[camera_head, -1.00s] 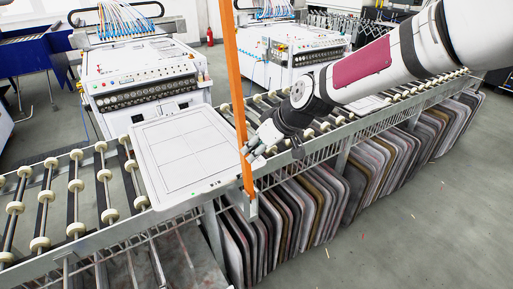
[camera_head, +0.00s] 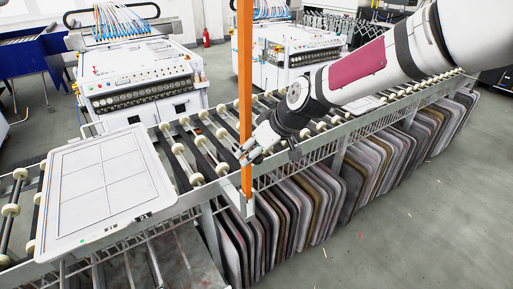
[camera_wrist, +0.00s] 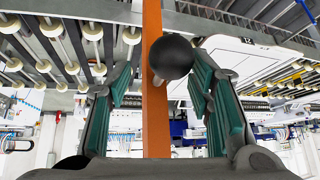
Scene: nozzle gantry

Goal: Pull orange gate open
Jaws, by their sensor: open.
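The orange gate (camera_head: 245,80) is a tall, narrow upright bar at the front edge of the roller conveyor. In the wrist view its orange bar (camera_wrist: 155,115) runs between my two fingers, with a round black knob (camera_wrist: 171,57) on it near the fingertips. My gripper (camera_head: 250,152) is beside the bar's lower part in the head view. In the wrist view my gripper (camera_wrist: 162,68) is open, with green pads on either side of the bar and knob. Whether a pad touches the knob cannot be told.
A pale framed board (camera_head: 95,185) lies on the rollers at the left. The roller conveyor (camera_head: 195,150) is bare between board and gate. Several panels (camera_head: 300,215) stand racked below it. Two white machines (camera_head: 145,75) stand behind. Floor at the right is clear.

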